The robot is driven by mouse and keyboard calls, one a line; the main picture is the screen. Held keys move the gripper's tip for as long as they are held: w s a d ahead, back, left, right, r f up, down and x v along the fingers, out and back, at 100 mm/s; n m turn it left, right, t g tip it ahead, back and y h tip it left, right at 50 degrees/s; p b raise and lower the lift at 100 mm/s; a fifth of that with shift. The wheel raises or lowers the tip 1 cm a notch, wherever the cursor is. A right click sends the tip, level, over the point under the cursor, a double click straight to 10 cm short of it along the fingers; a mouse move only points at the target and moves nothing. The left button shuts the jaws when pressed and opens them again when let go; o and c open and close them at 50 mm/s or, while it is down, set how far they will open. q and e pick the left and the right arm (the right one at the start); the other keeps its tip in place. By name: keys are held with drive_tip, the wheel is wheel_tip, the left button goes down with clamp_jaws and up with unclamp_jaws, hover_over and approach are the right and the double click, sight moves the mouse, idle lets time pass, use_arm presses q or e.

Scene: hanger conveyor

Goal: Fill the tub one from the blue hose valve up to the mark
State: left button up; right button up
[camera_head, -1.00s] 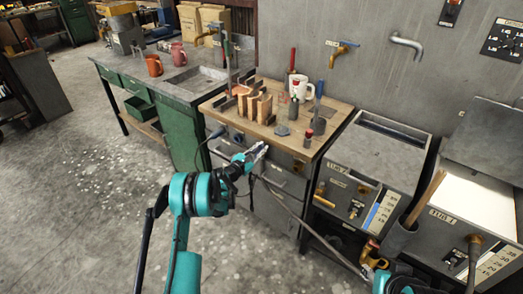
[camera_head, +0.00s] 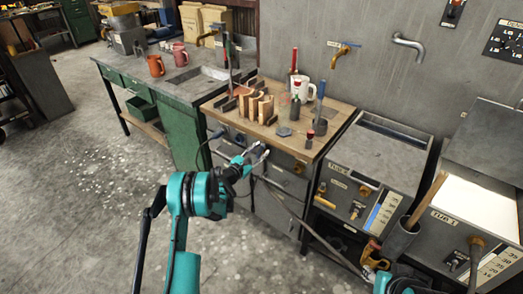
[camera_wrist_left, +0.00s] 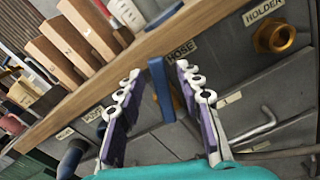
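Tub 1 (camera_head: 441,218) stands at the right with a pale interior and a number scale on its front; another labelled tub (camera_head: 337,170) stands left of it. My left gripper (camera_head: 258,150) is at the wooden bench's front edge. In the left wrist view, the blue valve lever (camera_wrist_left: 160,88) stands between its open fingers, beside a label reading HOSE; gaps show on both sides. A grey hose (camera_head: 332,246) runs from the cabinet front down to the right. My right gripper (camera_head: 376,271) is at the bottom edge by a brass-orange fitting (camera_head: 371,252); its finger state is unclear.
The wooden bench top (camera_head: 340,112) holds a white mug (camera_head: 302,89), wooden blocks and small tools close above the left gripper. A brass holder ring (camera_wrist_left: 274,37) projects from the cabinet front. Open floor lies left.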

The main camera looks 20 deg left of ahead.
use_arm(q)
drive_tip(key=v, duration=1)
drive_tip(key=shift+s, duration=0.25)
idle(1.8)
drive_tip(key=shift+a, duration=0.1)
clamp_jaws()
drive_tip(key=shift+r, duration=0.1)
